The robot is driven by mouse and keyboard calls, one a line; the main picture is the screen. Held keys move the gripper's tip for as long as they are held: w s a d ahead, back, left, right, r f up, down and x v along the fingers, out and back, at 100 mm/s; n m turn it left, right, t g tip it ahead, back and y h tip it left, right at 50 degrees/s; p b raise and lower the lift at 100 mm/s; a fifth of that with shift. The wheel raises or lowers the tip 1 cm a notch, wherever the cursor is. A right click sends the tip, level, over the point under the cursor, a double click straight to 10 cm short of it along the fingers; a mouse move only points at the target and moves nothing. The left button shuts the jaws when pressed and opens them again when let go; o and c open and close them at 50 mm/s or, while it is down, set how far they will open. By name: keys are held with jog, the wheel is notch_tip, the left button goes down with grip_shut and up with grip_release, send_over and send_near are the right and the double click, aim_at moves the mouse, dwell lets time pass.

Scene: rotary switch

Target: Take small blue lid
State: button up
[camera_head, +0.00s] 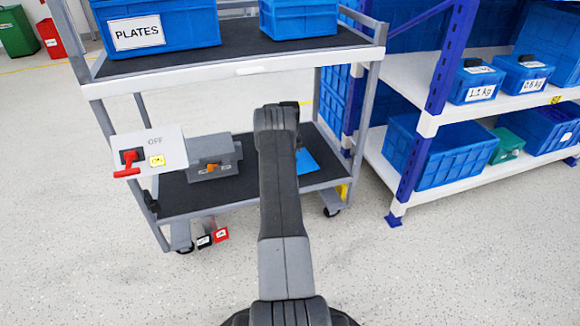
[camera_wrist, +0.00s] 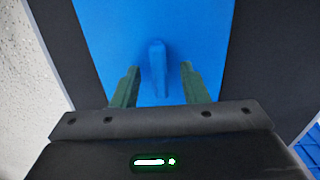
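The small blue lid (camera_head: 306,162) lies on the dark lower shelf of the trolley in the head view, partly hidden behind my arm. In the wrist view the blue lid (camera_wrist: 115,30) fills the middle, with an upright blue handle (camera_wrist: 158,68) on it. My gripper (camera_wrist: 160,82) is open, with one green finger on each side of the handle. There are gaps between the fingers and the handle. In the head view my gripper is mostly hidden behind my arm.
The trolley (camera_head: 215,68) has a grey box with an orange knob (camera_head: 214,157) on its lower shelf, left of my arm. A switch panel (camera_head: 148,150) with a red handle is on its left side. A rack (camera_head: 408,75) with blue bins stands right. Open floor lies in front.

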grip_shut()
jog(key=shift+r, duration=0.15)
notch_tip(320, 180, up, 8)
jog(key=p, duration=0.3)
jog(key=shift+r+p, duration=0.15)
jog(key=shift+p, duration=0.25)
jog(key=s+r, duration=0.1)
jog(key=s, duration=1.1)
jog(key=shift+r, duration=0.25)
jog(key=s, duration=1)
